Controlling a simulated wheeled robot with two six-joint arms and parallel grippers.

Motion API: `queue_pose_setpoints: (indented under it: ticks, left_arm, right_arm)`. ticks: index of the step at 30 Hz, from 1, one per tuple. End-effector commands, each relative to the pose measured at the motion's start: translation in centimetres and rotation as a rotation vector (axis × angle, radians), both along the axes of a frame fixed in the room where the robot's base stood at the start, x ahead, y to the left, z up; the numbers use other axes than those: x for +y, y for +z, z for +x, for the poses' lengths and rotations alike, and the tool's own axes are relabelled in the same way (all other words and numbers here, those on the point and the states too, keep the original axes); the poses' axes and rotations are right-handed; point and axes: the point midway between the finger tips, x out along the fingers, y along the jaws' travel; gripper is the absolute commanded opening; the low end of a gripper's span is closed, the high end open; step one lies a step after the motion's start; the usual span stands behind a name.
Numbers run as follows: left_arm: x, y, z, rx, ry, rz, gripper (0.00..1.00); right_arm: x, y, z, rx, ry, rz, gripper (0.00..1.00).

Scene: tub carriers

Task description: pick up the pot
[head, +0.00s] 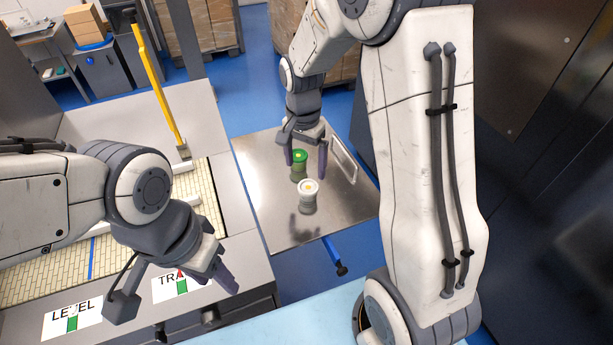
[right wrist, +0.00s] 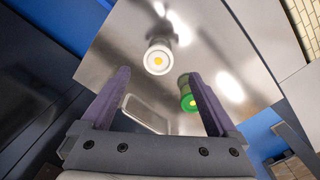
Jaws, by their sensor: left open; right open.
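Two small round pots stand on the metal table (head: 270,215). One has a white top with a yellow centre (head: 309,188); the other has a green top with a yellow centre (head: 299,157). My right gripper (head: 305,168) is open and empty above them. In the right wrist view, the white-topped pot (right wrist: 158,60) shows beyond the gap between the fingertips (right wrist: 158,78). The green-topped pot (right wrist: 187,97) shows beside the right-hand finger, which partly hides it. My left gripper (head: 222,274) is open and empty near the left bench's front edge, away from the pots.
A flat pale-rimmed rectangular piece (head: 343,158) lies on the table right of the pots; it also shows in the right wrist view (right wrist: 145,115). A blue handle (head: 335,256) sticks out at the table's front. A yellow bar (head: 157,85) stands on the left bench.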

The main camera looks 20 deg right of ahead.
Motion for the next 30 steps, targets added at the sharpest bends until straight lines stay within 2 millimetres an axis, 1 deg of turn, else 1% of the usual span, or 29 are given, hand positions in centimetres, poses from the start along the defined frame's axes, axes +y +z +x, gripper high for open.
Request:
queue_pose_setpoints:
  ticks: [2, 6, 9, 13, 16, 21, 24, 27, 30]
  left_arm:
    - [0.0, 0.5, 0.0, 0.000, 0.000, 0.000, 0.50]
    - [0.0, 0.8, 0.0, 0.001, 0.000, 0.001, 0.50]
    - [0.0, 1.0, 0.0, 0.001, 0.001, 0.001, 0.50]
    - [0.0, 1.2, 0.0, 0.001, 0.001, 0.001, 0.50]
    - [0.0, 1.8, 0.0, 0.001, 0.001, 0.001, 0.50]
    - [0.0, 3.1, 0.0, 0.000, 0.000, 0.000, 0.50]
    - [0.0, 3.3, 0.0, 0.000, -0.001, 0.000, 0.50]
    - [0.0, 3.3, 0.0, 0.000, -0.001, 0.000, 0.50]
    - [0.0, 3.3, 0.0, 0.000, -0.001, 0.000, 0.50]
  right_arm:
    - [-0.6, -0.9, 0.2, 0.007, -0.030, -0.002, 0.94]
    - [-0.6, -3.3, 0.0, 0.008, -0.032, -0.003, 0.94]
    - [-0.7, -4.5, 0.0, 0.006, -0.031, -0.002, 0.94]
    - [-0.8, -5.3, 0.0, 0.005, -0.032, -0.002, 0.94]
    - [-0.8, -6.1, -0.1, 0.007, -0.031, -0.002, 0.94]
    - [-0.9, -8.4, -0.1, 0.009, -0.031, -0.002, 0.94]
    - [-0.9, -9.7, 0.0, 0.005, -0.030, -0.001, 0.94]
    - [-0.9, -10.3, 0.0, 0.004, -0.030, -0.002, 0.94]
    - [-0.9, -10.4, 0.0, 0.002, -0.030, -0.001, 0.94]
